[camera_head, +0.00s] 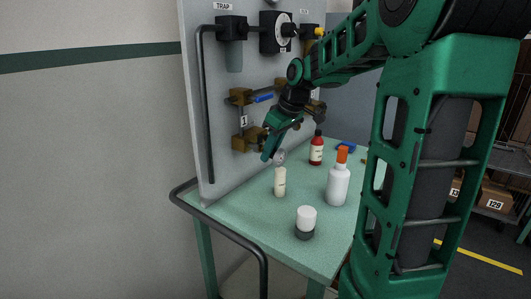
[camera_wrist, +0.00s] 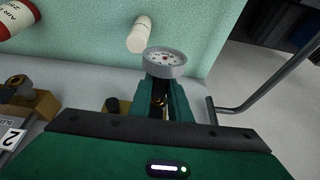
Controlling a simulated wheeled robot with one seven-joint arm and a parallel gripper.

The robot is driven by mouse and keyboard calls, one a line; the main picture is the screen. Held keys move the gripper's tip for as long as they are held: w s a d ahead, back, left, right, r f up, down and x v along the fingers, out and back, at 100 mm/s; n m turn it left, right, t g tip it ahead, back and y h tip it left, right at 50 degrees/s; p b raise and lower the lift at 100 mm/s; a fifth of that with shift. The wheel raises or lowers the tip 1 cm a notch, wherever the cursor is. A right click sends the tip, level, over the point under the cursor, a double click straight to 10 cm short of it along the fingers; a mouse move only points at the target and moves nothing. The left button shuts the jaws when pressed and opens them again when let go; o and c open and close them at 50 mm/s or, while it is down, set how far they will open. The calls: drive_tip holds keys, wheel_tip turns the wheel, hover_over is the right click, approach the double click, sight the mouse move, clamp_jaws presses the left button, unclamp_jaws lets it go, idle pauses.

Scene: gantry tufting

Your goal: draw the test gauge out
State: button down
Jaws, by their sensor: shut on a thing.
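The test gauge (camera_head: 279,156) is a small round dial, and in the wrist view it shows its white face and grey rim (camera_wrist: 166,60). My gripper (camera_head: 270,150) is shut on the gauge, low in front of the grey panel (camera_head: 205,120). In the wrist view, the green fingers (camera_wrist: 163,88) stand on both sides of a brass stem (camera_wrist: 158,102) below the dial. The lower brass fitting (camera_head: 243,143) is on the panel just left of my gripper. My fingers hide the stem's end, so I cannot tell whether it touches a fitting.
The teal tabletop (camera_head: 255,225) below holds a cream bottle (camera_head: 280,182), a red bottle (camera_head: 317,149), a white bottle with an orange cap (camera_head: 338,186) and a white-and-grey jar (camera_head: 305,222). A bent dark rail (camera_head: 235,235) borders the table's left and front. A filter (camera_head: 232,40) hangs higher on the panel.

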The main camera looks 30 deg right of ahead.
sight(278, 153)
drive_tip(key=shift+s+d, duration=0.3)
drive_tip(key=shift+s, duration=0.4)
drive_tip(key=shift+s+d, duration=0.25)
drive_tip(key=shift+s, duration=0.45)
